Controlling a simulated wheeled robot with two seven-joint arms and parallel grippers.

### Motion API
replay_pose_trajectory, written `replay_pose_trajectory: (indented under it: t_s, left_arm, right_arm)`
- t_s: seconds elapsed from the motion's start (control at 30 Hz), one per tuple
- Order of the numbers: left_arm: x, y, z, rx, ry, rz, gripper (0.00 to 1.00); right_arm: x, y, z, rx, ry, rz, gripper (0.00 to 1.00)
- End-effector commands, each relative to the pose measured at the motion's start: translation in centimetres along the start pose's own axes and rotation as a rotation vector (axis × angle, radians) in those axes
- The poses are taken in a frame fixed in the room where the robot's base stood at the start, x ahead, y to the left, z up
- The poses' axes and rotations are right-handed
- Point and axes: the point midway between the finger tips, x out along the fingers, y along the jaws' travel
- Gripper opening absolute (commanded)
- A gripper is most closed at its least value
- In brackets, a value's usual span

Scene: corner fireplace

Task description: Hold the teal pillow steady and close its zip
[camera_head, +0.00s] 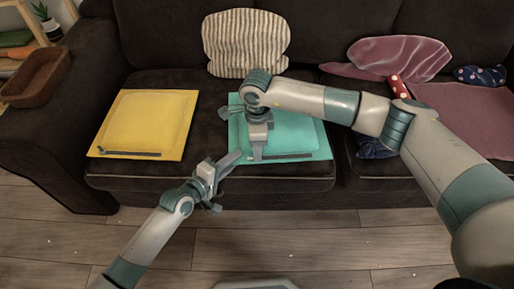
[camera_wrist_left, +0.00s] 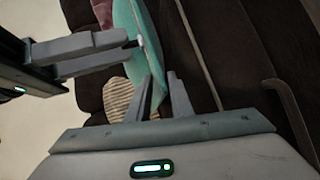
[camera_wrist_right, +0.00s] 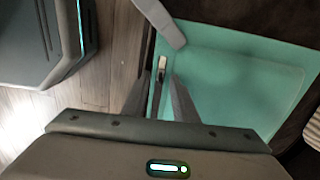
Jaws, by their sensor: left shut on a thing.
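The teal pillow (camera_head: 308,134) lies on the sofa seat, with its dark zip track (camera_head: 290,156) along the front edge. My left gripper (camera_head: 240,155) is shut on the pillow's front left edge; in the left wrist view the teal edge (camera_wrist_left: 152,55) runs between its fingers (camera_wrist_left: 160,78). My right gripper (camera_head: 257,156) points down over the zip's left end. In the right wrist view a small pale zip pull (camera_wrist_right: 162,66) shows between its fingers (camera_wrist_right: 161,76), which stand apart with gaps beside it. My right arm hides part of the pillow in the head view.
A yellow pillow (camera_head: 150,115) with a zip lies to the left on the seat. A striped cushion (camera_head: 245,42) leans on the backrest. Mauve cloths (camera_head: 400,58), a red dotted roll (camera_head: 398,86) and a navy dotted cushion (camera_head: 480,75) lie right. A wooden tray (camera_head: 35,80) rests on the left armrest.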

Motion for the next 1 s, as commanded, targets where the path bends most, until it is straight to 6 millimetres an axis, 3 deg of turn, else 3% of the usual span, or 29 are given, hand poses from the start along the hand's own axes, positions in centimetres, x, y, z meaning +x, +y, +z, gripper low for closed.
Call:
replay_pose_trajectory:
  t_s: [0.33,0.47,1.0]
  left_arm:
    - [-0.01,-0.36,0.07,0.000,-0.002,-0.008,0.00]
    - [-0.01,-0.36,0.07,0.000,-0.002,-0.008,0.00]
    - [0.00,-0.37,0.03,0.000,-0.001,-0.008,0.00]
  right_arm:
    - [0.33,-0.03,0.01,0.000,0.000,-0.001,0.26]
    - [0.32,-0.03,0.01,0.000,0.000,-0.001,0.00]
    - [0.29,0.06,0.06,-0.001,-0.001,0.001,0.00]
